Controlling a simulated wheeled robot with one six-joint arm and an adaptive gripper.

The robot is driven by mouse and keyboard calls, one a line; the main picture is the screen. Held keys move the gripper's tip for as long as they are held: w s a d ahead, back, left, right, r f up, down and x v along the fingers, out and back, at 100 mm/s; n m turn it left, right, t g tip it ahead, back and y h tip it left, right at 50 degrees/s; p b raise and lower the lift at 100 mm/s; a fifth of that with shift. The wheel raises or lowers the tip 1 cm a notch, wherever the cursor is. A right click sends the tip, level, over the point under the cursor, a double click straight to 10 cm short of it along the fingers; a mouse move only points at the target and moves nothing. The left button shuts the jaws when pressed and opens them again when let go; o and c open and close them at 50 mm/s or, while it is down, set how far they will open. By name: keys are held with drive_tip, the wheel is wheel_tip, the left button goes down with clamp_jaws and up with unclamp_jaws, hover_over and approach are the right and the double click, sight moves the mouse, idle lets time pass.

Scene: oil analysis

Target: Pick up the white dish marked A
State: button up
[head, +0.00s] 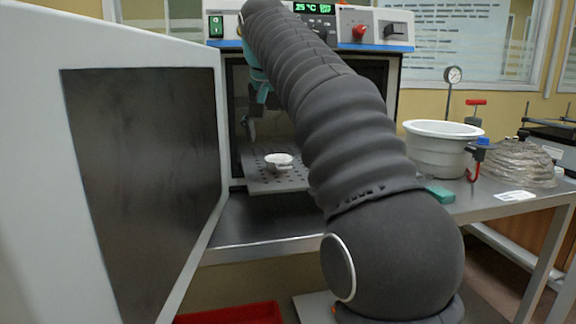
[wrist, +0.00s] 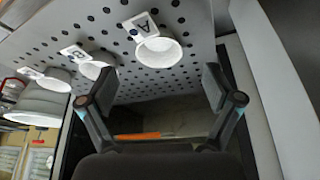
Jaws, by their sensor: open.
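The white dish marked A (wrist: 158,52) sits on the perforated shelf (wrist: 190,20), its label tab (wrist: 143,27) toward the top of the wrist view. My gripper (wrist: 158,86) is open and empty, its fingers spread to either side below dish A in that view, apart from it. In the head view a white dish (head: 278,160) shows on the shelf (head: 262,184) inside the open oven; its letter cannot be read. My gripper (head: 250,122) is partly seen there, behind my arm, above and left of that dish. My arm hides the shelf's right side.
Dish B (wrist: 98,64) and another labelled dish (wrist: 55,78) stand in a row left of A. The open oven door (head: 140,150) fills the left of the head view. A white tub (head: 436,150) and coiled wire (head: 520,165) stand on the table at right.

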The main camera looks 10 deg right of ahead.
sight(278, 156)
drive_tip(key=shift+b+x, duration=0.65)
drive_tip(key=shift+x, duration=2.2)
drive_tip(key=c, duration=1.2)
